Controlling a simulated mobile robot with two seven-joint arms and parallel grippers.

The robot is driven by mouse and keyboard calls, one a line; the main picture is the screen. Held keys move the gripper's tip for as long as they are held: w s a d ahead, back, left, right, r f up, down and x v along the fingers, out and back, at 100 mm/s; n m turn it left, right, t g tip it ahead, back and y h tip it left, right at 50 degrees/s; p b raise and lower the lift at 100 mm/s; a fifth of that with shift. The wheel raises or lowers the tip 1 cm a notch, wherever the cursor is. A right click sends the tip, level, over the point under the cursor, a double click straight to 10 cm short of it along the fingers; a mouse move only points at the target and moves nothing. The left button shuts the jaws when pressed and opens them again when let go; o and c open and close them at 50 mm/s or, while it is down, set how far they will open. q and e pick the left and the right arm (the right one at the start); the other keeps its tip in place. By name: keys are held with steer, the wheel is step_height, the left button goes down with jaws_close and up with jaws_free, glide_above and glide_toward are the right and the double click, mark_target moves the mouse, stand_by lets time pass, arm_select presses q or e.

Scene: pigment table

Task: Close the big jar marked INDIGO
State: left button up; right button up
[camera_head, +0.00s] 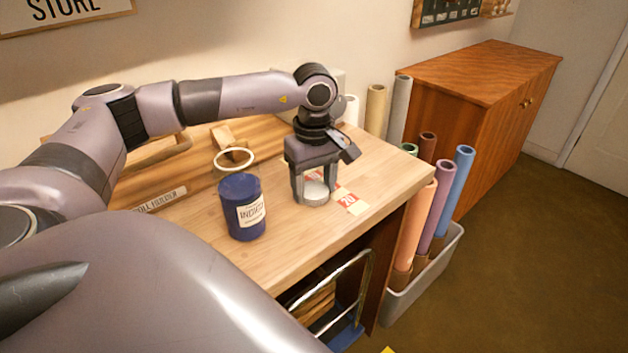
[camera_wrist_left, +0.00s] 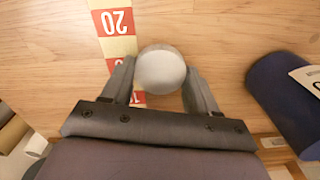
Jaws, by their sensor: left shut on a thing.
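The big dark blue jar (camera_head: 242,207) stands upright on the wooden table, its pale label reading INDIGO. Its top looks dark blue, and I cannot tell whether anything covers it. In the left wrist view the jar (camera_wrist_left: 285,90) is at the right edge, partly cut off. My left gripper (camera_head: 314,191) points down to the right of the jar, apart from it. It is shut on a pale grey round piece (camera_wrist_left: 161,70), which sits between the fingers close to the table top. My right gripper is not in view.
A cream ring (camera_head: 233,160) shows just behind the jar. A red and cream numbered strip (camera_head: 350,202) lies beside the left gripper. Wooden roll holder parts are at the back. Coloured rolls (camera_head: 438,208) stand in a grey bin (camera_head: 439,266) off the table's right edge.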

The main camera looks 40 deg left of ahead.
arm_select(q)
step_height(320, 180, up, 14)
step_height(320, 180, up, 6)
steer(key=p, duration=0.3)
glide_above(315, 190)
steer(key=shift+a, duration=0.1)
steer(key=shift+f, duration=0.15)
steer(key=s+d+f+m, duration=0.2)
steer(key=d+f+m, duration=1.2)
steer(key=d+f, duration=0.2)
step_height(315, 190, down, 3)
steer(key=shift+r, duration=0.15)
steer(key=shift+d, duration=0.1)
